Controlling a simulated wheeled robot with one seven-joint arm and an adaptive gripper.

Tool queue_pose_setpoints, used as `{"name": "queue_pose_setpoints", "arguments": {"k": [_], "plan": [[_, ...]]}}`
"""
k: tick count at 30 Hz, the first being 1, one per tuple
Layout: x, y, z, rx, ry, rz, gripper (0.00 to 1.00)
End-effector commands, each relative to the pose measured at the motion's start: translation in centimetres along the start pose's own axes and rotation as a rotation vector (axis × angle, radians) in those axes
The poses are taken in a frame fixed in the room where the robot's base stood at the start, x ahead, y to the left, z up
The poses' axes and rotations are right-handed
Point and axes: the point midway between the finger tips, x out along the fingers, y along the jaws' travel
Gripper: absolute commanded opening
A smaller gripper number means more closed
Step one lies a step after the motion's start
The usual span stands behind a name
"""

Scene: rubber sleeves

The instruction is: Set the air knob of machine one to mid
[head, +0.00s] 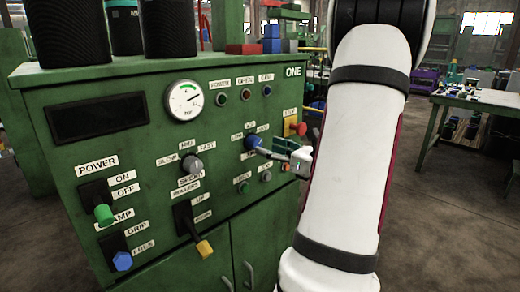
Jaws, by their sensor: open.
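The green panel of machine one (160,107) carries the label "ONE" at its upper right. The air knob (251,142) is a blue round knob on the right half of the panel, with small labels around it, one reading "MID" above. My gripper (264,150) is open at the knob's lower right, its fingertips close to the knob. I cannot tell whether they touch it. The gripper hides the knob's lower right side and part of its labels, so the knob's setting cannot be read. My white arm covers the area right of the panel.
A grey speed knob (191,165) sits left of the air knob. A yellow-tipped lever (203,247), a green-tipped power lever (104,213) and a red stop button (299,129) project from the panel. Dark cylinders (68,35) stand on top. A table (485,98) is at right.

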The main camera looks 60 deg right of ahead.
Motion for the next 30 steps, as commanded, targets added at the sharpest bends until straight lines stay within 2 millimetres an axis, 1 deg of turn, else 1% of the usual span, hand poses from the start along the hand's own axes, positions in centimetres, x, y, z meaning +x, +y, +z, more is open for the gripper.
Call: {"name": "queue_pose_setpoints", "arguments": {"k": [1, 3, 9, 13, 20, 21, 23, 24, 26, 27, 30], "plan": [[0.9, 0.1, -0.1, -0.001, -0.001, 0.003, 0.53], [2.0, 0.1, -0.1, -0.002, -0.001, 0.004, 0.53], [3.8, 0.1, 0.0, 0.000, -0.001, 0.002, 0.53], [4.2, 0.0, 0.0, 0.000, 0.000, 0.000, 0.53], [4.2, 0.0, 0.0, 0.000, 0.000, 0.000, 0.53], [4.2, 0.0, 0.0, 0.000, 0.000, 0.000, 0.44], [4.2, 0.0, 0.0, 0.000, 0.000, 0.000, 0.31], [4.2, 0.0, 0.0, 0.000, 0.000, 0.000, 0.21], [4.2, 0.0, 0.0, 0.000, 0.000, 0.000, 0.08], [4.2, 0.0, 0.0, 0.000, 0.000, 0.000, 0.05], [4.2, 0.0, 0.0, -0.001, 0.000, 0.000, 0.05]]}}
